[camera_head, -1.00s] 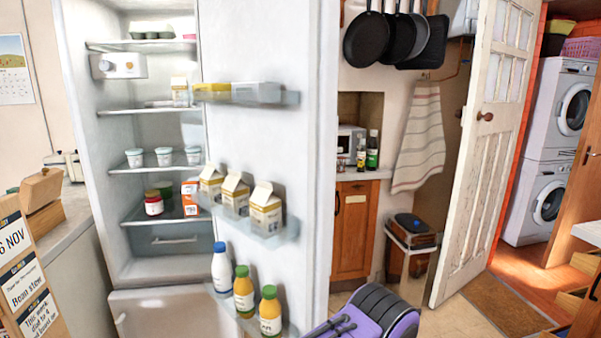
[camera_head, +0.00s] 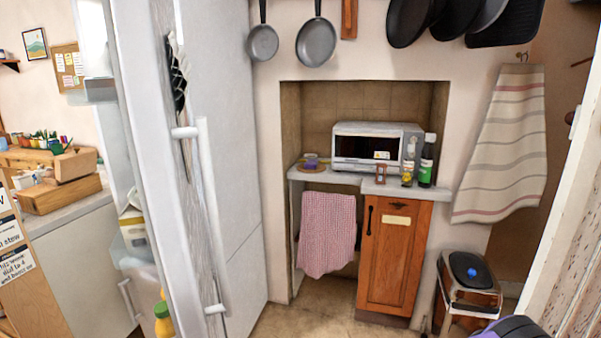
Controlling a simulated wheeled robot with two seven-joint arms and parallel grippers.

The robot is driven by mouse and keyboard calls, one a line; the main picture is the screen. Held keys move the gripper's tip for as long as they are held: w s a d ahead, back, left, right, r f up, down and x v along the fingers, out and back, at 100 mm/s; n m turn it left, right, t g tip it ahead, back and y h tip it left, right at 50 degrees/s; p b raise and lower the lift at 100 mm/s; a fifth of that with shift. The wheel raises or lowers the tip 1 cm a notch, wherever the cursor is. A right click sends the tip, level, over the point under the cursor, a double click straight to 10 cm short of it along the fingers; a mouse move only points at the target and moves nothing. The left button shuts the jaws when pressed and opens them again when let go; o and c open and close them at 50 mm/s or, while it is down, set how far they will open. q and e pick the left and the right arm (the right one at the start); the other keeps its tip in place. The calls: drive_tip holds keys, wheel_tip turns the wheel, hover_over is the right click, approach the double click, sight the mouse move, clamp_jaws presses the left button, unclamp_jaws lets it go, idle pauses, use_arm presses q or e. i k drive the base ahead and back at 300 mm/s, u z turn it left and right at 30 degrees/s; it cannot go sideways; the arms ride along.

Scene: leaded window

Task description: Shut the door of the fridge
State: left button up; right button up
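The fridge door (camera_head: 158,190) stands open and shows nearly edge-on at the left, close to me. Its white upright handle (camera_head: 208,200) is on the outer face, on the right side of the edge. On its inner side, to the left, a carton (camera_head: 132,228) and a bottle with a green cap (camera_head: 163,318) show partly on the door shelves. The fridge interior is mostly hidden behind the door. Neither of my grippers is in view.
A counter with a microwave (camera_head: 375,147) stands beyond, above a wooden cabinet (camera_head: 392,258). A bin (camera_head: 468,285) and a purple object (camera_head: 512,328) are at the lower right. Free floor (camera_head: 325,312) lies between fridge and cabinet.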

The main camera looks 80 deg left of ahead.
sight(136, 30)
drive_tip(key=i, duration=0.6)
drive_tip(key=u, duration=3.75)
drive_tip(key=i, duration=1)
drive_tip(key=z, duration=0.05)
drive_tip(key=k, duration=0.95)
drive_tip(key=u, duration=0.4)
drive_tip(key=i, duration=0.8)
drive_tip(key=z, duration=0.65)
